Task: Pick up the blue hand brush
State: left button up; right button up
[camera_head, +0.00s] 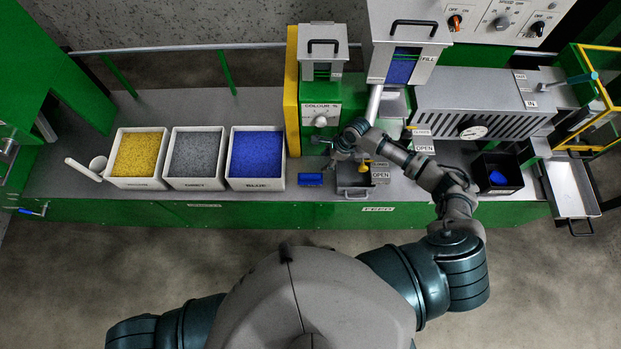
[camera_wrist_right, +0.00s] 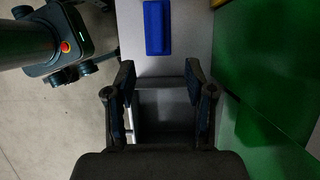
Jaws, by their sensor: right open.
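The blue hand brush (camera_head: 310,180) lies on the grey bench, just right of the bin of blue granules. It also shows at the top of the right wrist view (camera_wrist_right: 157,28), beyond the fingertips. My right gripper (camera_head: 341,155) is above the bench, to the upper right of the brush and close to the small metal tray. In the wrist view my right gripper (camera_wrist_right: 160,80) has its two fingers spread, with nothing between them. The brush is apart from the fingers. My left gripper is out of view.
Bins of yellow (camera_head: 138,184), grey (camera_head: 195,184) and blue (camera_head: 257,184) granules stand left of the brush. A small metal tray (camera_head: 353,190) sits to its right, under the machine. A black bin (camera_head: 499,188) stands farther right. The bench front edge is near the brush.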

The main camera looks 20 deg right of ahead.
jog(key=b, duration=0.1)
send_over(311, 175)
jog(key=d, duration=0.2)
jog(key=f, duration=0.7)
jog(key=shift+s+d, duration=0.1)
jog(key=shift+d, duration=0.1)
jog(key=shift+s+b+x, duration=0.15)
jog(key=shift+b+x, duration=0.15)
jog(key=shift+x, duration=1.25)
jog(key=shift+s+b+x, duration=0.15)
jog(key=shift+b+x, duration=0.1)
jog(key=shift+x, duration=1.3)
jog(key=shift+w+a, duration=0.1)
jog(key=shift+a, duration=0.1)
grip_shut()
